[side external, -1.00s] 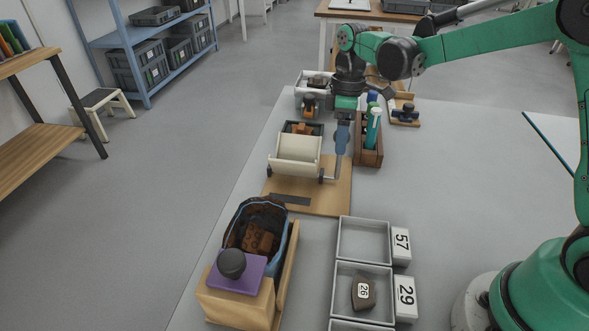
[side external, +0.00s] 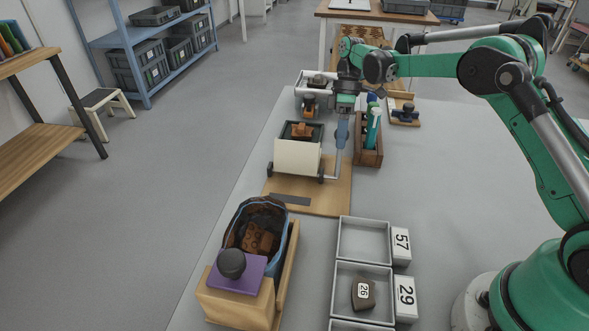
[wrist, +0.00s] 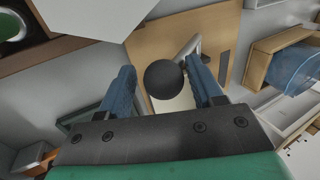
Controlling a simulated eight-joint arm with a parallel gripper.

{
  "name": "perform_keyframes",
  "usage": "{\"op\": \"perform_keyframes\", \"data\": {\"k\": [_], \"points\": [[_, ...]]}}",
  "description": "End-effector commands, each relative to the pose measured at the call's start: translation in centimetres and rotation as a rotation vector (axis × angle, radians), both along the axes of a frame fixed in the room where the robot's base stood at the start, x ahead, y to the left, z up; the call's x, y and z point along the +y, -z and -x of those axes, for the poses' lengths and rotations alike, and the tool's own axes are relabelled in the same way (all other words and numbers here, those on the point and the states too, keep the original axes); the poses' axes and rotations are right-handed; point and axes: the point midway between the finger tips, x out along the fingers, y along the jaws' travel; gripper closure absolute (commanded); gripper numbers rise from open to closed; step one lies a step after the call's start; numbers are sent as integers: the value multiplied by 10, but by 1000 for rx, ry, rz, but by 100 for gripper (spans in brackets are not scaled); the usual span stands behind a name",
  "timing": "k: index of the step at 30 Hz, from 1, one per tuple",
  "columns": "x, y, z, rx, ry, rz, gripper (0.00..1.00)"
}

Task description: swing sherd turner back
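The sherd turner (side external: 297,157) is a cream box on a wooden board (side external: 327,199), with a dark-rimmed open top, brown sherds (side external: 301,130) at that opening, and a grey crank at its right side. My gripper (side external: 340,147) points down at the crank's upper end, right of the box. In the wrist view a round black knob (wrist: 164,80) lies between the two blue fingers of my gripper (wrist: 162,75), very close to both. The box stands about upright.
A wooden rack (side external: 369,151) with upright tools stands close to the right of my gripper. In front are a lined bin (side external: 240,213), a purple pad with a dark knob (side external: 236,273), and grey trays (side external: 363,239) marked 57 and 29.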

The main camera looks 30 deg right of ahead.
Motion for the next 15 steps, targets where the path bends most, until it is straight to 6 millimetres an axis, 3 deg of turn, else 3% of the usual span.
{"op": "perform_keyframes", "data": {"k": [2,15], "points": [[-3,4,-2,14,1,-15,41],[-11,-25,-10,12,0,-12,41]]}}
